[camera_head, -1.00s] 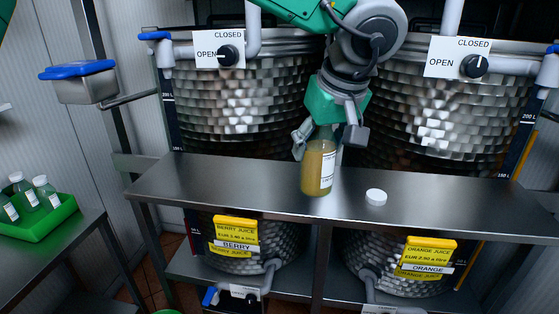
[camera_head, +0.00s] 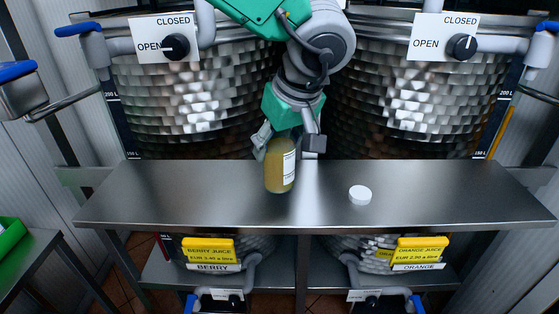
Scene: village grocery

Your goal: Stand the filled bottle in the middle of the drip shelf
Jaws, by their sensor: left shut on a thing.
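The filled bottle (camera_head: 279,172) holds yellow-orange juice and has a white label on its right side. It is upright at the middle of the steel drip shelf (camera_head: 180,200), left of a white cap. I cannot tell whether its base touches the shelf. My left gripper (camera_head: 287,146) is shut on the upper part of the bottle, with a finger on each side. The fingers and wrist hide the bottle's neck. My right gripper is not in view.
A white cap (camera_head: 360,195) lies on the shelf right of the bottle. Two hammered metal tanks (camera_head: 190,100) stand behind, with dial valves (camera_head: 176,46). Berry (camera_head: 210,252) and orange (camera_head: 420,250) signs hang below. The shelf's left and right ends are clear.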

